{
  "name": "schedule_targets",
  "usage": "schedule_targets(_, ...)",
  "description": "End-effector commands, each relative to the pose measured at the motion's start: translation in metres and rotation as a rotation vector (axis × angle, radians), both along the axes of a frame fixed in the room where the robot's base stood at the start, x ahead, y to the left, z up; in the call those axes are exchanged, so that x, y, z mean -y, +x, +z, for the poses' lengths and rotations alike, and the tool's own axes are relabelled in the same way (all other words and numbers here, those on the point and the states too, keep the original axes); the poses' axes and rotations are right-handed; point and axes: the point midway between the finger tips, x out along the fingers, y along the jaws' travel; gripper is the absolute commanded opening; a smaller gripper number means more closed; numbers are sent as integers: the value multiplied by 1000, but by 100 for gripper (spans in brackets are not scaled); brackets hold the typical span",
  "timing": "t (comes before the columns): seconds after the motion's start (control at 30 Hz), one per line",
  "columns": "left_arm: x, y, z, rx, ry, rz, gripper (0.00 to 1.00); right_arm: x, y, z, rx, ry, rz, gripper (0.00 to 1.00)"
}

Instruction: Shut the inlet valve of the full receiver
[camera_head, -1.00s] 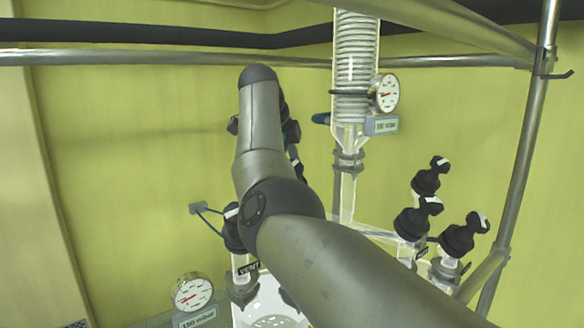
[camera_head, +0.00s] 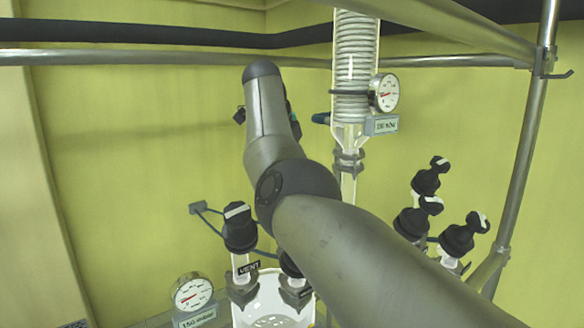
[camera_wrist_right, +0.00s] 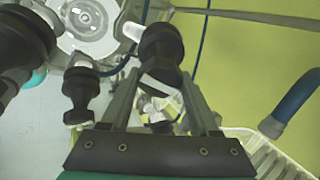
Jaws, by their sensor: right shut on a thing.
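In the wrist view my right gripper (camera_wrist_right: 158,85) is shut on a black valve knob (camera_wrist_right: 160,45), which sits between its fingertips. In the head view that gripper is hidden behind my right arm, so I cannot tell there which valve it holds. A black valve knob with a white bar (camera_head: 239,225) stands above a label reading VENT (camera_head: 248,267). A second black valve (camera_head: 290,265) beside it is partly covered by my arm. Both are on a glass vessel (camera_head: 275,297) at the bottom edge. Its fill level cannot be told. My left gripper is not in view.
Several black valves (camera_head: 420,215) stand at the right. A glass coil condenser (camera_head: 356,60) with a gauge (camera_head: 384,92) hangs from above. Another gauge (camera_head: 193,293) is at lower left. Steel bars (camera_head: 530,130) frame the right side. In the wrist view, other black knobs (camera_wrist_right: 80,90) stand close by.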

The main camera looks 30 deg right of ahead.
Motion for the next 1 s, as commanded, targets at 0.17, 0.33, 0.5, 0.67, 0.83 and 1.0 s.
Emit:
schedule_targets(0.17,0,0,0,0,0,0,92,0,0,0,2,0,1,72)
schedule_targets(0.33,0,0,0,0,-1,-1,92,0,0,0,0,0,1,91)
schedule_targets(0.5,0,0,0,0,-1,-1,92,0,0,0,0,0,1,92)
schedule_targets(0.67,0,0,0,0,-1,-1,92,-2,-1,4,1,-1,3,92)
schedule_targets(0.83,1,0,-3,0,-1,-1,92,-13,-6,26,4,0,3,92)
schedule_targets(1.0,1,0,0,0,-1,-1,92,-30,-15,62,4,-2,4,92)
